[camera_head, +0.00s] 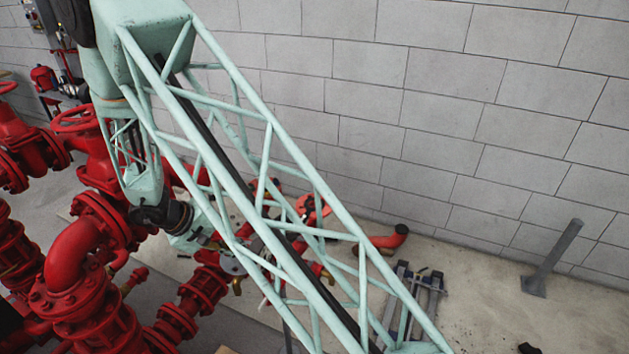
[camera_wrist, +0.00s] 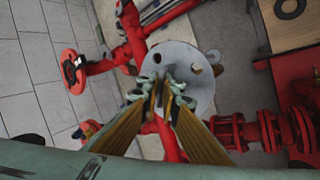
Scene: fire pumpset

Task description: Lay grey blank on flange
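The grey blank (camera_wrist: 192,98) is a round plate with holes in it, in the middle of the wrist view. Part of a grey disc (camera_head: 233,266) also shows behind my arm's lattice in the head view. My gripper (camera_wrist: 165,88) is in front of the plate, with its fingertips close together over the plate's middle. The fingers hide that part, so I cannot tell whether they grip it. Red pipe (camera_wrist: 133,38) runs out from behind the plate. No bare flange face shows clearly under it, and I cannot tell whether the plate touches one.
Red flanged pipes and valves (camera_head: 75,265) crowd the left of the head view. A red handwheel (camera_wrist: 73,70) is left of the plate in the wrist view. A grey metal post (camera_head: 553,258) stands on the floor near the block wall. The floor at right is mostly clear.

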